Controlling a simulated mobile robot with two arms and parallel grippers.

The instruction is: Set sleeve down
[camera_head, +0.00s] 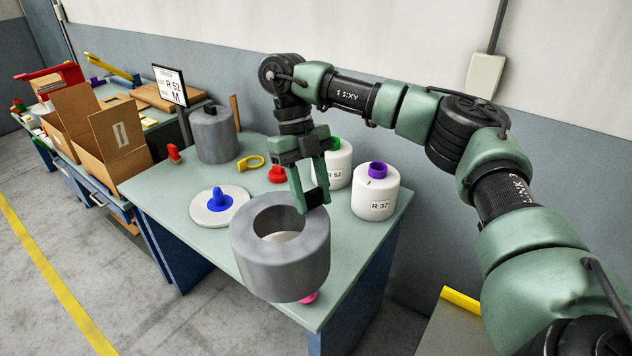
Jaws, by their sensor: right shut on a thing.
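A large grey hollow sleeve (265,268) is upright over the front part of the green table (348,277). My right gripper (311,202) is shut on the sleeve's wall at its far right rim, one finger inside the hole and one outside. Something white shows through the sleeve's hole, and a pink piece (308,298) shows below its lower right edge. The sleeve hides most of both, and I cannot tell how far its bottom is from the table. My left gripper is not in view.
A white disc with a blue knob (219,203) lies left of the sleeve. White bobbins marked R 52 (339,166) and R 37 (374,203) stand behind right. Another grey cylinder (214,138), a yellow ring (251,162) and red pieces (277,174) stand farther back. Cardboard boxes (118,140) are left.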

